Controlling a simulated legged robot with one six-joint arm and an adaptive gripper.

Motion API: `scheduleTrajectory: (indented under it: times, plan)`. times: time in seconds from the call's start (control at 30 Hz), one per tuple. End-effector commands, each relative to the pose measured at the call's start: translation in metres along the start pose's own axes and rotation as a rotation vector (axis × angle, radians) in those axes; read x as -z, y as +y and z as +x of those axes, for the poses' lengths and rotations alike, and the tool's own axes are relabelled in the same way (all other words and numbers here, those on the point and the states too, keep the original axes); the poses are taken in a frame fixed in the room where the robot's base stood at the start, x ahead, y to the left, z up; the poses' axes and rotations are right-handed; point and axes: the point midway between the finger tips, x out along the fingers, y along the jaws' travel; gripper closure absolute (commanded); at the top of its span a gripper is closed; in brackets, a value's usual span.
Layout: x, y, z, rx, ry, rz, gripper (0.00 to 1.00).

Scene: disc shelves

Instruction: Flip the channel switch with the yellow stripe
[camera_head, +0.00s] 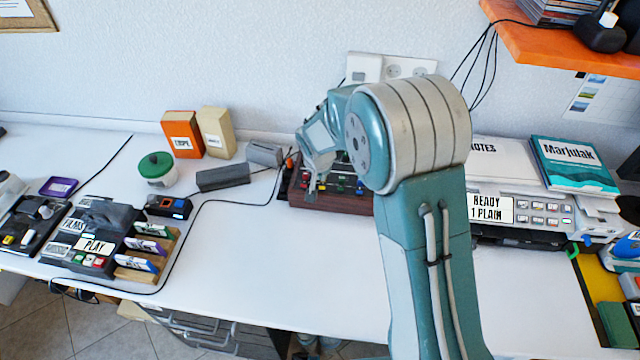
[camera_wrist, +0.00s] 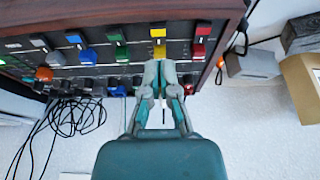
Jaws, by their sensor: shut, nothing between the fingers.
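The mixer box (camera_head: 330,203) with a brown wooden edge stands on the white desk, partly hidden by my arm. In the wrist view its panel (camera_wrist: 135,50) shows upside down, with a row of coloured switches. The switch with the yellow stripe (camera_wrist: 158,32) has a yellow cap (camera_wrist: 159,50) just beyond my fingertips. My gripper (camera_wrist: 162,68) is shut and empty, with its tips over the panel close to that cap. Whether they touch it I cannot tell. In the head view my gripper (camera_head: 313,183) points down at the mixer's left part.
In the wrist view a red switch (camera_wrist: 199,50) and a green switch (camera_wrist: 122,53) flank the yellow one closely. A grey block (camera_head: 222,177) stands left of the mixer, a printer (camera_head: 535,212) right of it. Bare desk lies in front.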

Motion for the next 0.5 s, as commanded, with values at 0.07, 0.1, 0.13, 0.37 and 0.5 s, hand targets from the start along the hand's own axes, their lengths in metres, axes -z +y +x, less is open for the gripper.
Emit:
scheduleTrajectory:
  times: [0.07,0.1,0.13,0.37,0.5]
  plan:
    - [0.000,-0.001,-0.019,0.003,0.003,0.001,1.00]
    - [0.000,0.000,-0.028,0.002,0.003,0.000,1.00]
    - [0.001,0.000,-0.034,0.003,0.004,0.000,1.00]
    - [0.000,0.000,-0.074,0.003,0.003,0.000,1.00]
    - [0.000,0.000,-0.085,0.002,0.002,-0.001,1.00]
